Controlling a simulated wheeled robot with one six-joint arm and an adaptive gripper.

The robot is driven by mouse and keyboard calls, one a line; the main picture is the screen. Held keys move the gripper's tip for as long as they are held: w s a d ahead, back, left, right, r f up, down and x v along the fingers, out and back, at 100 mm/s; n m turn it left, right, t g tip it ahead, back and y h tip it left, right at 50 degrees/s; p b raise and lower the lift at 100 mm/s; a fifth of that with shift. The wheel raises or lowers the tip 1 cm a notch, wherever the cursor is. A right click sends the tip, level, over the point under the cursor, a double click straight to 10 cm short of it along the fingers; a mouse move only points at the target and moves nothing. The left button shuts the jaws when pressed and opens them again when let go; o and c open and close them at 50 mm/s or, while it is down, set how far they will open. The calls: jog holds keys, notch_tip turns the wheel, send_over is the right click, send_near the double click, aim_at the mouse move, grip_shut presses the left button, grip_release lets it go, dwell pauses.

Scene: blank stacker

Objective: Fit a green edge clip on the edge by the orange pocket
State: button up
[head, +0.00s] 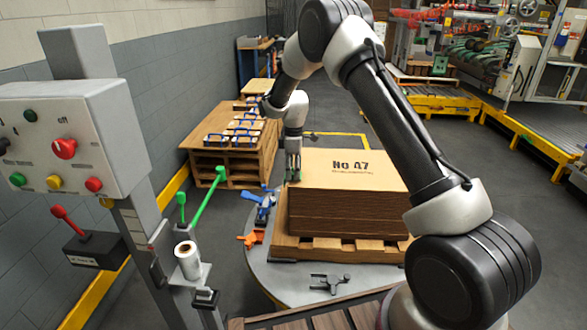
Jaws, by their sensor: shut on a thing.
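My gripper (293,168) points down at the far left corner of the cardboard stack (335,222), close to its top face. It is shut on a small green piece, which looks like the green edge clip (292,159); its shape is mostly hidden by the fingers. I cannot tell whether the clip touches the stack. An orange piece (250,238), perhaps the orange pocket, sits on the round grey table left of the stack. A blue piece (263,207) sits just behind it.
A dark grey bracket (328,282) lies in front. A control box (70,140) and green lever (207,198) stand left. Wooden pallets with blue-edged pieces (235,145) stand behind.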

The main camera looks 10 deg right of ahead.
jog(key=shift+f, duration=0.2)
dwell(0.5)
jog(key=o, duration=1)
